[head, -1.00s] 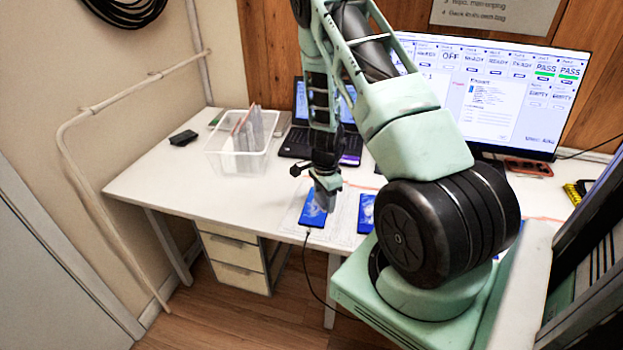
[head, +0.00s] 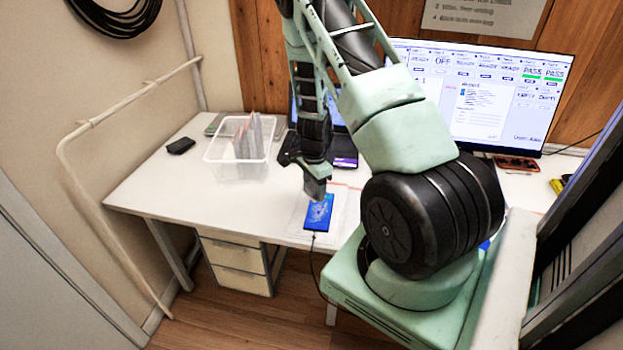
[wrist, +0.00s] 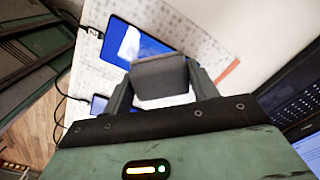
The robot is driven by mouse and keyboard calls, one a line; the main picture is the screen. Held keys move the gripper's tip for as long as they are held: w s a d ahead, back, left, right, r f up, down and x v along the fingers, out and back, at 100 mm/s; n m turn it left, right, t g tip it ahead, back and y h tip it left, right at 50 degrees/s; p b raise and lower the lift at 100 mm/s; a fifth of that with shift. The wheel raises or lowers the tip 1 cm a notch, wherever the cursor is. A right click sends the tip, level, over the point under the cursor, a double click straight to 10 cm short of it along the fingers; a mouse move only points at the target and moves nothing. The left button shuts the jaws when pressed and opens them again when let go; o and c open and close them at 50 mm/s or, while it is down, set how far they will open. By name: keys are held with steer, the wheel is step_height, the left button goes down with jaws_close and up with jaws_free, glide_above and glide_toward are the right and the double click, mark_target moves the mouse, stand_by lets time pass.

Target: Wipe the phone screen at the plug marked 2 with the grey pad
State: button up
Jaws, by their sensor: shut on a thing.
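My gripper (head: 314,186) is shut on the grey pad, which shows as a grey block (wrist: 160,78) between the fingers in the wrist view. In the head view the pad is just above the far end of a phone (head: 319,214) with a lit blue screen; contact looks absent, but the gap is hard to judge. Pale patches show on that screen. In the wrist view a blue-screened phone (wrist: 132,42) lies beyond the pad, partly covered by it. A second phone (wrist: 98,104) shows only as a corner behind the gripper.
A clear bin (head: 240,165) with upright sheets stands on the white table (head: 160,200), a small black object (head: 180,146) to its left. A laptop (head: 345,160) and monitor (head: 480,95) stand behind. A cable (head: 313,255) hangs from the phone.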

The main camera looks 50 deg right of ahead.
steer(key=shift+r+p, duration=0.85)
steer(key=shift+r, duration=0.55)
steer(key=shift+r+p, duration=0.1)
steer(key=shift+p, duration=0.25)
